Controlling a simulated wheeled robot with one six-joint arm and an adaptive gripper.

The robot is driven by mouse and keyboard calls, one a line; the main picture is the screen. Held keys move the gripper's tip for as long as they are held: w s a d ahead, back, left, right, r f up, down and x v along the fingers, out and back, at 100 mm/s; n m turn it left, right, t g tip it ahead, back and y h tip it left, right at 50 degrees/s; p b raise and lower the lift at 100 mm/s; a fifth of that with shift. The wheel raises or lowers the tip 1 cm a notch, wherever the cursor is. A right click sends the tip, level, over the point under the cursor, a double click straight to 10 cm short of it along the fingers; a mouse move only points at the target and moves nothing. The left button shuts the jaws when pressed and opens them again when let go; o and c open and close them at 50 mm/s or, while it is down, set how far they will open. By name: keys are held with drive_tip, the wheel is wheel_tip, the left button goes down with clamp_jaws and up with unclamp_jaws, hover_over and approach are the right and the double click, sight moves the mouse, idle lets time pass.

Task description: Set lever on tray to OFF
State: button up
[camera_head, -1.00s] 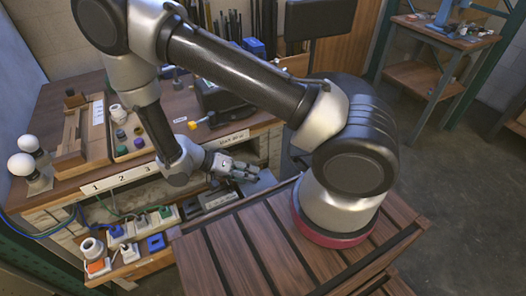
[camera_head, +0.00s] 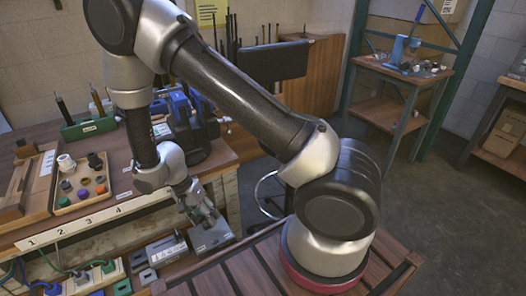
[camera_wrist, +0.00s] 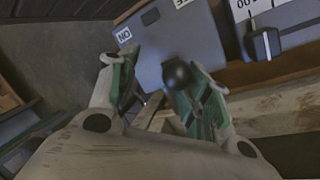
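The lever is a black ball knob (camera_wrist: 178,73) on a grey box (camera_wrist: 205,40) in the wrist view. A white label (camera_wrist: 124,36) reading ON sits upside down at the box's left corner; another label (camera_wrist: 183,3) is cut by the top edge. My gripper (camera_wrist: 165,92) is open, its green-padded fingers apart. The knob lies between them in the picture, close to the right finger; I cannot tell whether they touch. In the head view my gripper (camera_head: 208,216) points down over the grey box (camera_head: 212,236) at the tray's right end. The lever is not clear there.
Another grey box (camera_head: 166,249) stands left of the lever box; a device with a dark slider (camera_wrist: 265,42) shows in the wrist view. A parts tray (camera_head: 83,182), a green holder (camera_head: 88,127) and a blue-black device (camera_head: 185,125) stand on the bench. Open floor lies right.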

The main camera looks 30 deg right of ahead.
drive_tip(key=d+y, duration=0.2)
drive_tip(key=y, duration=0.1)
drive_tip(key=shift+d+f+y, duration=0.1)
drive_tip(key=shift+f+y, duration=0.05)
drive_tip(key=shift+y, duration=0.15)
drive_tip(key=y, duration=0.1)
drive_tip(key=d+y, duration=0.1)
drive_tip(key=shift+d+f+n+y, duration=0.1)
drive_tip(key=shift+f+n+y, duration=0.2)
drive_tip(key=shift+y, duration=0.1)
drive_tip(key=s+d+r+n, duration=0.2)
drive_tip(key=d+r, duration=0.2)
drive_tip(key=r, duration=0.4)
drive_tip(key=s+d+r+n+h, duration=0.1)
drive_tip(key=s+d+r+n, duration=0.2)
drive_tip(key=r, duration=0.6)
drive_tip(key=s+d+r+n+h, duration=0.1)
drive_tip(key=d+r, duration=0.3)
drive_tip(key=r, duration=0.5)
drive_tip(key=shift+s+d+r+n+g, duration=0.15)
drive_tip(key=shift+s+d+n+g, duration=0.15)
drive_tip(key=shift+s+n, duration=0.4)
